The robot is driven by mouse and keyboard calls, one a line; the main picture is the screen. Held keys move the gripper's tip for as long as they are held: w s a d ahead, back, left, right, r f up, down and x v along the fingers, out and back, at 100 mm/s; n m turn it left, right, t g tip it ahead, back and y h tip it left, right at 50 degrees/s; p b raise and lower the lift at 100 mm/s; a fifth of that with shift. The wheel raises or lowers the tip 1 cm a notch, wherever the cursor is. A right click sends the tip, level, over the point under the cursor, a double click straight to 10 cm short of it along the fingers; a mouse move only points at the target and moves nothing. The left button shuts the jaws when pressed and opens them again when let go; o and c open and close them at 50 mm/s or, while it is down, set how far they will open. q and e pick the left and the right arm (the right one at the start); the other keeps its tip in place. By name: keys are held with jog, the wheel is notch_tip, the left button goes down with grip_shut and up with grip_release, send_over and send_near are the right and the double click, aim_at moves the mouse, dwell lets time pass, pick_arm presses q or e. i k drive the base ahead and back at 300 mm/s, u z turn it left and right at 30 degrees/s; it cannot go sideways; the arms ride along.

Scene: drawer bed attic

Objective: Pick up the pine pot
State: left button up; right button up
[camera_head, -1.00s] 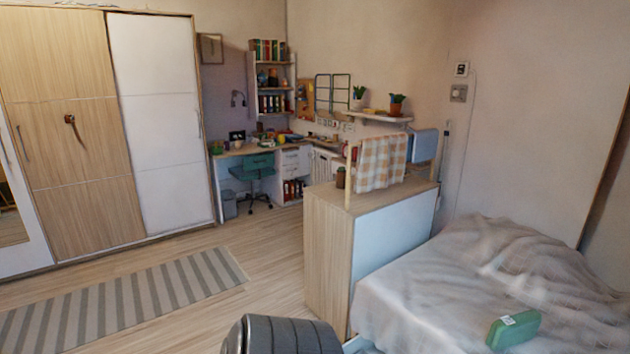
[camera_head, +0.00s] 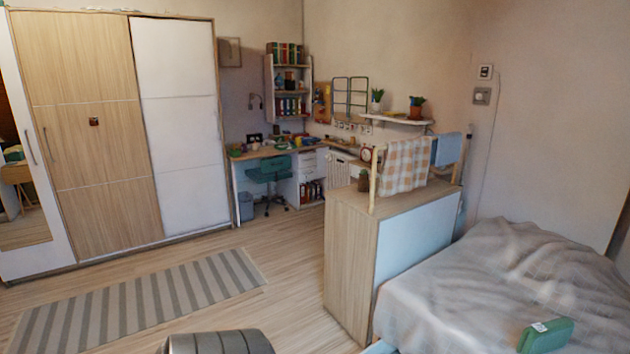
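A small brown pot with a dark green top (camera_head: 363,181) stands upright on the wooden cabinet (camera_head: 349,247) at centre right, beside the drying rack post. Two other potted plants stand on the white wall shelf (camera_head: 391,119): a light pot with a green plant (camera_head: 376,98) and a reddish-brown pot with a green plant (camera_head: 417,107). I cannot tell for sure which one is the pine pot. Neither of my grippers shows in the view.
A checked cloth (camera_head: 403,176) hangs above the cabinet. A bed (camera_head: 480,290) with a green case (camera_head: 546,336) is at right. The floor around the striped rug (camera_head: 140,304) is clear.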

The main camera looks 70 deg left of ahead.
aim_at(364, 182)
jog(key=u, duration=1.85)
jog(key=i, duration=1)
jog(key=z, duration=0.05)
